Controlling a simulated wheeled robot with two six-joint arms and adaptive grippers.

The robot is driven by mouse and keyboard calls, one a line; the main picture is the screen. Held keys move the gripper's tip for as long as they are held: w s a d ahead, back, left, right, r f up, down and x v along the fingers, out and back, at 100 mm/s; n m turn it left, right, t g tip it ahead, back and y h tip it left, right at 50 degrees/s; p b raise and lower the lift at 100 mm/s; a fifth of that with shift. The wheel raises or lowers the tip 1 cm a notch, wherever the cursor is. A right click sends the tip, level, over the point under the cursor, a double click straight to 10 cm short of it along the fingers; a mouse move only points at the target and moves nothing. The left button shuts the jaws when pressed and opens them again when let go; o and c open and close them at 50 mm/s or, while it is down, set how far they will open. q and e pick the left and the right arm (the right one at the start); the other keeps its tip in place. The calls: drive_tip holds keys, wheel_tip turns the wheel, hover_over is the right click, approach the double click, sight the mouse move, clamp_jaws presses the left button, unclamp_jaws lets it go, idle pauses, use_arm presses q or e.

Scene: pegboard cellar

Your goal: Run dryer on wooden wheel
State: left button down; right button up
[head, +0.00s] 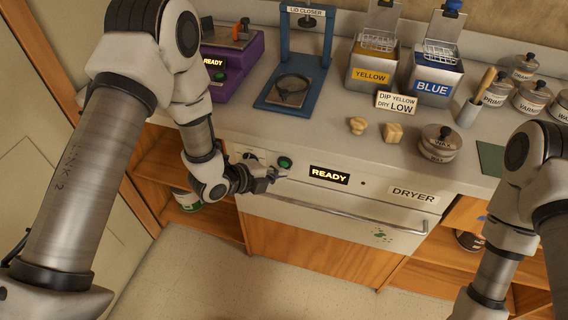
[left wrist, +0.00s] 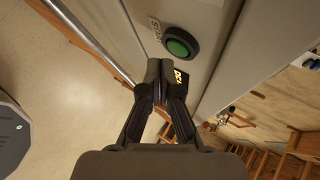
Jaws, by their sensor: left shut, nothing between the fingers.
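The dryer (head: 413,194) is built into the counter front, with a long bar handle and a lit READY display (head: 329,175). Its drawer front looks closed. A green START button (head: 285,162) sits left of the display; it also shows large in the left wrist view (left wrist: 180,43). My left gripper (head: 277,174) is shut and empty, its fingertips just below the button in the head view. In the left wrist view the fingertips (left wrist: 161,66) are close beside the button; I cannot tell whether they touch. I see no wooden wheel; the dryer's inside is hidden. My right gripper is out of view.
Two small wooden pieces (head: 393,132) lie on the counter near a DIP YELLOW, DRY LOW sign (head: 397,103). Yellow (head: 373,75) and blue (head: 433,87) dip tanks, a blue lid closer (head: 291,102) and a wax pot (head: 441,137) stand around them. Floor below is clear.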

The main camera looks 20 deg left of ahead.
use_arm(q)
drive_tip(key=shift+w, duration=0.2)
drive_tip(key=shift+w, duration=0.25)
drive_tip(key=shift+w, duration=0.45)
idle(0.8)
drive_tip(key=shift+s, duration=0.9)
drive_tip(key=s+b, duration=0.1)
drive_tip(key=s, duration=0.4)
drive_tip(key=shift+a, duration=0.1)
idle(0.5)
